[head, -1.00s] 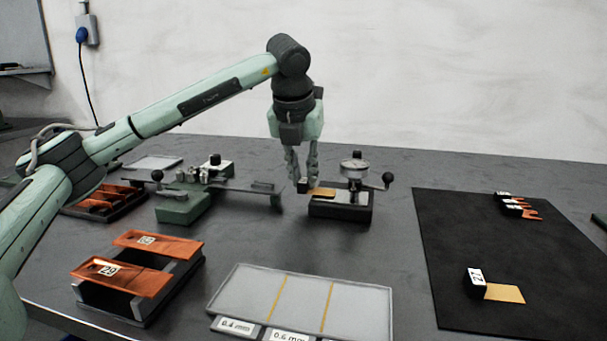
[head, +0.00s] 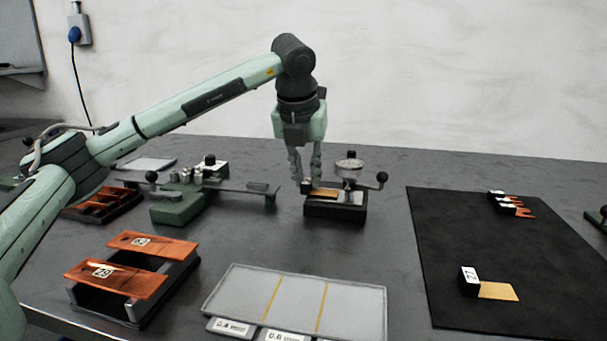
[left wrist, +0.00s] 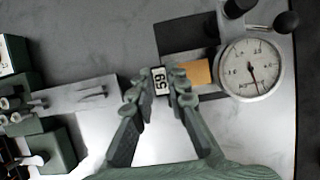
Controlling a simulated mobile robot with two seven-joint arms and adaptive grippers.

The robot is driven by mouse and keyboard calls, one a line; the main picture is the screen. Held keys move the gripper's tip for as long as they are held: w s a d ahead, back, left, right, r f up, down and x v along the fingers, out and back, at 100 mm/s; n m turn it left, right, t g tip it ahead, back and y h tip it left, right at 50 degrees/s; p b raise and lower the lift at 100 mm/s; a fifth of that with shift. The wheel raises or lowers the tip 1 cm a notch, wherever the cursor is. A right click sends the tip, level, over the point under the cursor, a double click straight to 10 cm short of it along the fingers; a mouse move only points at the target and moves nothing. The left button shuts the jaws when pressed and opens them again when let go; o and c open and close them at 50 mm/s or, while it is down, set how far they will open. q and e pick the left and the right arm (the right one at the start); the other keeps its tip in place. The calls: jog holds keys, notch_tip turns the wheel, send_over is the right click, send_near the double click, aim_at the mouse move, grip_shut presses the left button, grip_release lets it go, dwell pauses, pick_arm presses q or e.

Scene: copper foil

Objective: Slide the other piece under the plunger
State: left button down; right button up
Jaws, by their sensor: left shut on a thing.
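My left gripper (head: 304,174) is shut on a small tag block marked 59 (left wrist: 159,82), seen between the fingertips in the left wrist view. A gold-coloured foil piece (left wrist: 196,75) sticks out from the block toward the dial gauge (left wrist: 252,70). In the head view this foil (head: 325,191) lies low over the gauge's dark base (head: 335,210), its far end close to the plunger stem. The dial hides the plunger tip from the wrist camera, so I cannot tell if the foil is under it. Another tagged foil piece (head: 498,291) lies on the black mat (head: 450,235). My right gripper is not in view.
A green shear-like tool (head: 180,207) stands left of the gauge. In front are a rack with copper strips (head: 130,280) and a grey sorting tray (head: 345,305) with yellow lines. Copper forked pieces (head: 512,208) lie on the mat. Table between gauge and mat is clear.

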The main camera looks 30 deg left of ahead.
aim_at(324, 189)
pick_arm(q)
jog(key=shift+w+d, duration=0.2)
jog(key=shift+d, duration=0.5)
jog(key=shift+w+d, duration=0.15)
jog(key=shift+d, duration=0.55)
dwell(1.4)
jog(key=c, duration=1.8)
grip_release()
jog(key=shift+c, duration=0.2)
jog(key=shift+d+r, duration=0.1)
jog(key=shift+r, duration=0.05)
jog(key=shift+r+p, duration=1)
jog(key=shift+r, duration=0.5)
jog(key=o, duration=0.6)
jog(key=shift+d, duration=0.1)
jog(key=shift+f, duration=0.1)
